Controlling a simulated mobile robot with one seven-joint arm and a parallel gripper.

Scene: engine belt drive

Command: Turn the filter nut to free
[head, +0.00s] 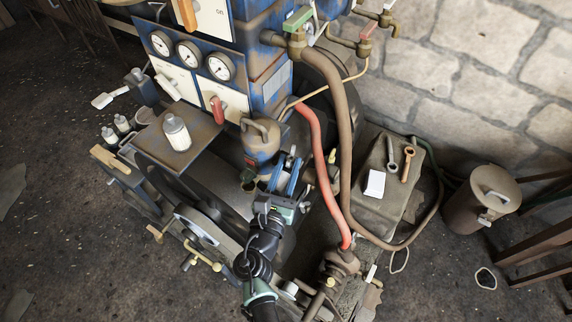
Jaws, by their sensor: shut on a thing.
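My gripper (286,172) is near the middle of the head view, at the end of my dark arm that comes up from the bottom edge. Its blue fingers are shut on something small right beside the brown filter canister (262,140). The canister stands upright with a looped handle on top, just left of and beyond the fingers. The filter nut itself is mostly hidden between the fingers and too small to make out, so how far it is turned cannot be told.
A red hose (315,150) and a thick brown pipe (345,130) run close on the right. A blue gauge panel (190,55) stands behind. A white bottle (177,132) is on the left plate. Wrenches (407,163) lie on the stone block; a lidded bin (481,200) stands right.

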